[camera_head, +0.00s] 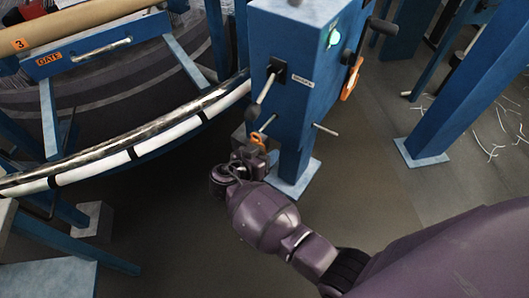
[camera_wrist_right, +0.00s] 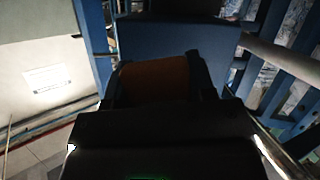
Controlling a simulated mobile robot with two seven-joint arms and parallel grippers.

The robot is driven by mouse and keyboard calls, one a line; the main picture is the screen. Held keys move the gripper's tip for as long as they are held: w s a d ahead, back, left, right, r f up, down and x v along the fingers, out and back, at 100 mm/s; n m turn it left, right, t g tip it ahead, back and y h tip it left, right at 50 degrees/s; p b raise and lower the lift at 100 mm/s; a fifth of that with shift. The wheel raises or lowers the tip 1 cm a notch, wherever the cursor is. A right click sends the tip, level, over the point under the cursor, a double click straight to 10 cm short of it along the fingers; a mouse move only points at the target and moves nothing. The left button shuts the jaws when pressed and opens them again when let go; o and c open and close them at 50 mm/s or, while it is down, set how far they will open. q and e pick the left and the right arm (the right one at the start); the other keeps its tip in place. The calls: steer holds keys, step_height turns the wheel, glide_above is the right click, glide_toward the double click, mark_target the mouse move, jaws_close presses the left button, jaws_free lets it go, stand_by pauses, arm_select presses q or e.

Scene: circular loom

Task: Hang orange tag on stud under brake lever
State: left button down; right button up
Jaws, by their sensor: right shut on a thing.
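The brake lever (camera_head: 265,88) is a grey rod on a black mount on the blue control post (camera_head: 290,40). A short pale stud (camera_head: 268,122) sticks out below it. My right gripper (camera_head: 251,152) is shut on the orange tag (camera_head: 258,139), which shows just below the stud's tip; I cannot tell whether they touch. In the right wrist view the tag (camera_wrist_right: 155,80) is dark orange between the two fingers, with the blue post (camera_wrist_right: 180,40) beyond. The tag's hole is not clear. My left gripper is not in view.
A second stud-like rod (camera_head: 325,130) sticks out at the post's right side. Another orange item (camera_head: 351,78) hangs there by a black handle. The loom's curved rail (camera_head: 150,140) lies left of my gripper. Open floor (camera_head: 360,190) lies right of the post.

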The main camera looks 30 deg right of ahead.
steer(key=shift+w+d, duration=0.35)
steer(key=shift+d, duration=0.25)
steer(key=shift+w+d, duration=0.3)
steer(key=shift+d, duration=0.3)
stand_by(0.6)
steer(key=shift+f+b, duration=0.25)
steer(key=shift+b, duration=0.1)
stand_by(0.5)
steer(key=o, duration=1.1)
steer(key=shift+a, duration=0.1)
steer(key=shift+f+p+v, duration=0.15)
steer(key=shift+p+v, duration=0.05)
steer(key=shift+v, duration=2)
steer(key=shift+f+p+v, duration=0.1)
steer(key=shift+p+v, duration=0.05)
steer(key=shift+v, duration=2.1)
steer(key=shift+s, duration=0.1)
